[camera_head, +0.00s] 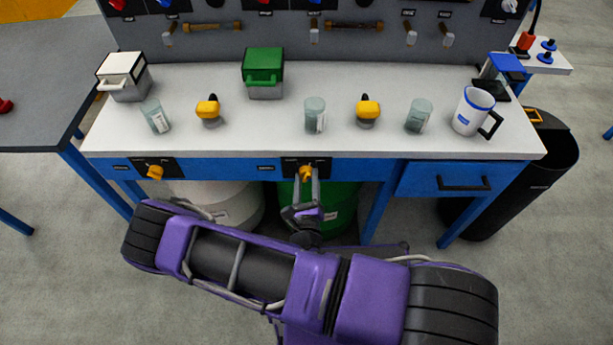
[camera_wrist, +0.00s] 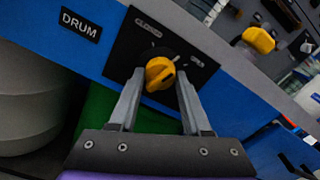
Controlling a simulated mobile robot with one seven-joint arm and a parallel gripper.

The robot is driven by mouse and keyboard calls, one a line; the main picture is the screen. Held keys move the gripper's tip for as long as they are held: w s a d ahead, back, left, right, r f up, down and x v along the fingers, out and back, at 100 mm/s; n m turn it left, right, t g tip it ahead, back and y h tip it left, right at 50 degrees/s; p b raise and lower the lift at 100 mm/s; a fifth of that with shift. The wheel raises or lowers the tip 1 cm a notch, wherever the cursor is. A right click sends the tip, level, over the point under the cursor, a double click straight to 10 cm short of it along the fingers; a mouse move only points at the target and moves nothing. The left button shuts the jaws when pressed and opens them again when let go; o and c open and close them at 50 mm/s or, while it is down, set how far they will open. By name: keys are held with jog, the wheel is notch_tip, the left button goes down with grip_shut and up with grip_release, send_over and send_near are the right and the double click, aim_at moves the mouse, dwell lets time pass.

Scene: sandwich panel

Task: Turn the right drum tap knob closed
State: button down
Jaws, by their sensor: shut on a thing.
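The right drum tap knob (camera_head: 306,172) is yellow and sits on a black plate on the blue front edge of the bench. A green drum (camera_head: 341,207) stands below it. My gripper (camera_head: 307,177) reaches up to the knob from the front and is shut on it. In the wrist view the knob (camera_wrist: 159,74) sits between the two grey fingertips, one on each side.
The left tap knob (camera_head: 155,172) is yellow, above a white drum (camera_head: 225,203). The bench top (camera_head: 340,85) holds boxes, jars, yellow-topped items and a mug (camera_head: 472,110). A drawer (camera_head: 445,180) is to the right, beside a black bin (camera_head: 535,175).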

jog(key=n+p, duration=0.1)
jog(key=n, duration=0.5)
jog(key=shift+n, duration=0.3)
jog(key=n+p, duration=0.1)
jog(key=n, duration=0.5)
jog(key=shift+d, duration=0.1)
dwell(0.3)
jog(key=shift+c, duration=1.8)
grip_release()
jog(key=shift+r, duration=0.1)
jog(key=s, duration=1.7)
jog(key=shift+s+a, duration=0.25)
jog(key=shift+a, duration=0.05)
